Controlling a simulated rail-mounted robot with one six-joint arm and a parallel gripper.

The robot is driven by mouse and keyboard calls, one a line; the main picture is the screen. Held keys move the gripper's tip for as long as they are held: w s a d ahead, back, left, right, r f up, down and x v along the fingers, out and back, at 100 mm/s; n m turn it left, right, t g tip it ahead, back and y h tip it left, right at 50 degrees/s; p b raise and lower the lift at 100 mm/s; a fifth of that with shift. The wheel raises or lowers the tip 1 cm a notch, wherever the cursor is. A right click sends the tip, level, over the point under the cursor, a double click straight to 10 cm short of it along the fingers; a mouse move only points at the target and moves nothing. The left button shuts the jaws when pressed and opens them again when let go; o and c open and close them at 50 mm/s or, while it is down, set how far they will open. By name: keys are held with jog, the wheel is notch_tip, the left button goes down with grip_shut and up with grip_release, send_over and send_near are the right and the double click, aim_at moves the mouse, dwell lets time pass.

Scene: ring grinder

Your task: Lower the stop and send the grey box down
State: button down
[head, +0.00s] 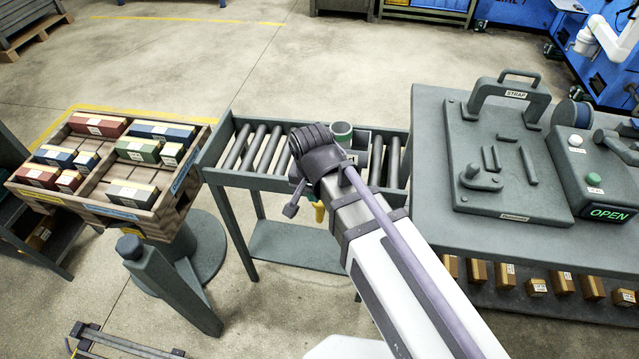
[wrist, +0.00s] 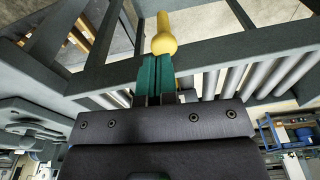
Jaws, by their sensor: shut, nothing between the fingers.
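A roller conveyor (head: 232,160) stands at the middle in the head view, its rollers also showing in the wrist view (wrist: 258,78). A grey box-like thing (head: 358,158) with a round cup-like part (head: 341,131) sits on the rollers, partly hidden by my arm. A yellow round-ended knob (wrist: 164,42) is right at my fingertips in the wrist view, by the conveyor's side rail. A bit of yellow (head: 319,212) shows below the rail in the head view. My gripper (wrist: 156,62) has green fingers, shut and empty; whether they touch the knob is unclear. No stop plate is clearly visible.
A tilted wooden tray (head: 158,222) of coloured boxes stands left of the conveyor on a round-based stand (head: 207,250). A grey bench (head: 430,118) at the right carries a strap fixture (head: 510,150) and a control box with an OPEN display (head: 608,214).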

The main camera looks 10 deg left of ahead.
jog(key=r+p, duration=0.1)
jog(key=r, duration=0.1)
jog(key=r+p, duration=0.1)
jog(key=r, duration=0.1)
jog(key=r+p, duration=0.1)
jog(key=p, duration=0.1)
jog(key=shift+s+r, duration=0.3)
jog(key=shift+r, duration=0.1)
jog(key=d+n+g, duration=0.1)
jog(key=d, duration=2.5)
jog(key=shift+w, duration=0.2)
jog(key=shift+f, duration=0.1)
dwell(2.4)
